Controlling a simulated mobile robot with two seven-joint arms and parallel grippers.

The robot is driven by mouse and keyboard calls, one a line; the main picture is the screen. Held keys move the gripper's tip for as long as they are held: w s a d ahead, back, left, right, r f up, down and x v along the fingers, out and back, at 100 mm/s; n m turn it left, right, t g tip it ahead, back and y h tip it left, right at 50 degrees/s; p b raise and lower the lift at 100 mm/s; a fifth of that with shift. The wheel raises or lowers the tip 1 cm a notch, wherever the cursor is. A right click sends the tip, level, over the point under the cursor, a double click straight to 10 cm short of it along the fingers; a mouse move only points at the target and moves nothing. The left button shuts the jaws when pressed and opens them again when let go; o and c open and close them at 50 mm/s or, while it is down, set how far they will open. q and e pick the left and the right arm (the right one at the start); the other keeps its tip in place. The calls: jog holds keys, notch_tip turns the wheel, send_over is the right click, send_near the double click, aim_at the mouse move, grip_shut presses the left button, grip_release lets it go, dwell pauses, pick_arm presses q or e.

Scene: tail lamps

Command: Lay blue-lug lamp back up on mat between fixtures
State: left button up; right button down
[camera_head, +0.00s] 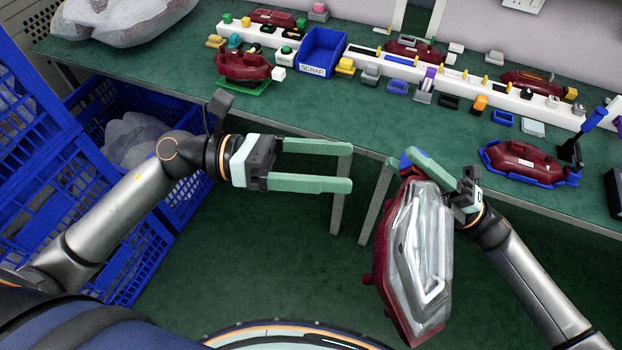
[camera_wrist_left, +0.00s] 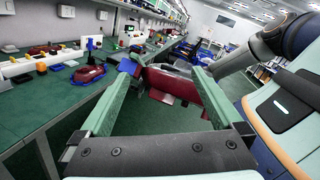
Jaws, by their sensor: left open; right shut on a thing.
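The lamp in hand (camera_head: 417,260) has a dark red housing and a clear lens. It hangs tilted in front of the bench edge, lens facing up and right, with a blue lug (camera_head: 405,161) at its top end. My right gripper (camera_head: 418,163) is shut on that end; one finger hides part of it. The lamp also shows beyond my left fingers in the left wrist view (camera_wrist_left: 172,84). My left gripper (camera_head: 345,167) is open and empty, left of the lamp. The green bench top (camera_head: 410,130) lies clear between the green fixture (camera_head: 245,88) and the blue fixture (camera_head: 489,162).
Red lamps sit on the green fixture (camera_head: 243,66) and in the blue fixture (camera_head: 522,160). A blue scrap bin (camera_head: 322,50) and a white rail with small parts line the back. Blue crates (camera_head: 40,170) stand at left.

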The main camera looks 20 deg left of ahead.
aim_at(385, 215)
pick_arm(q)
notch_tip(385, 215, down, 3)
jog(key=s+a+m+g+y, duration=0.2)
jog(key=m+y, duration=0.3)
jog(key=m, duration=0.2)
jog(key=x, duration=1.2)
jog(key=shift+w, duration=0.1)
grip_shut()
pick_arm(e)
jog(key=shift+s, duration=0.1)
pick_arm(q)
jog(key=shift+r, duration=0.1)
pick_arm(e)
jog(key=shift+c, duration=2.3)
grip_release()
